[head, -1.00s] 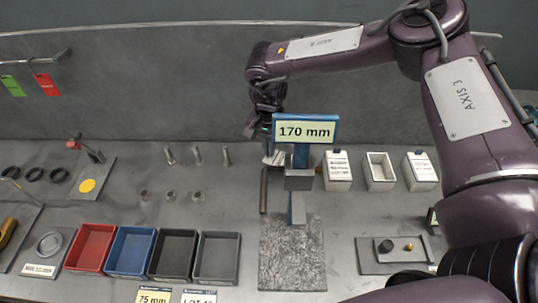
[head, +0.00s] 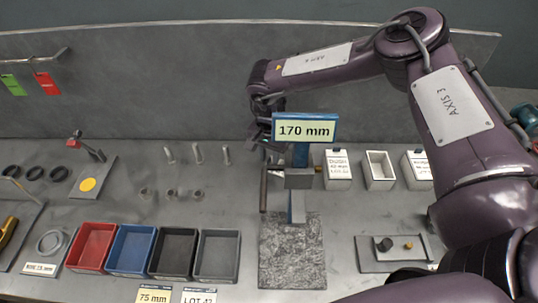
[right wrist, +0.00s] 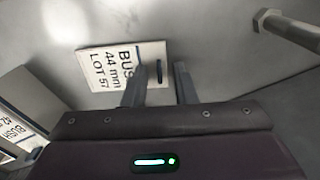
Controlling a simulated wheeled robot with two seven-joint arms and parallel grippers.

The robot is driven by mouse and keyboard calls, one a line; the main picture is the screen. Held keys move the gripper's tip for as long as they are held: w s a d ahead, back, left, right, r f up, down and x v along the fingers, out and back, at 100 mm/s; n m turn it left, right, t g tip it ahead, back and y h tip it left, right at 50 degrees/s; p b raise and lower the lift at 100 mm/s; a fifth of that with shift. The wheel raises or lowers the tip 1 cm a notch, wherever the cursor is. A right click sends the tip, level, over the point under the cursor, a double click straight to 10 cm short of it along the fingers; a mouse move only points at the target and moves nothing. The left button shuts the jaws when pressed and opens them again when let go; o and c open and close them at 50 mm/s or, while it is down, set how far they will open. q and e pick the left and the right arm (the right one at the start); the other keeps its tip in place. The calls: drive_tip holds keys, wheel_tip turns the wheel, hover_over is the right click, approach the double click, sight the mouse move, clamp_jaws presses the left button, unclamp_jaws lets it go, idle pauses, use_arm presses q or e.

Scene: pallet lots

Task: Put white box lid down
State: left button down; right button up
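The white lid (right wrist: 110,72), labelled "BUSH 44 mm LOT 57", lies flat on the grey bench in the right wrist view. Its small dark knob (right wrist: 159,70) shows in the gap between my fingertips. My right gripper (right wrist: 161,70) is open, its fingers apart, close over the lid. In the head view my right gripper (head: 262,136) is behind the 170 mm sign, and the lid there is largely hidden. An open white box (head: 380,168) without a lid stands at the right in the head view. My left gripper is not in view.
The 170 mm sign (head: 305,130) stands on a post in front of my gripper. Lidded white boxes (head: 338,172) flank the open one. Red (head: 91,247), blue, black and grey bins line the front. Metal pins (head: 197,153) stand left of my gripper.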

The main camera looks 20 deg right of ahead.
drive_tip(key=shift+r, duration=0.1)
wheel_tip(320, 180, up, 12)
drive_tip(key=shift+b, duration=0.35)
drive_tip(key=shift+a, duration=0.1)
idle(0.5)
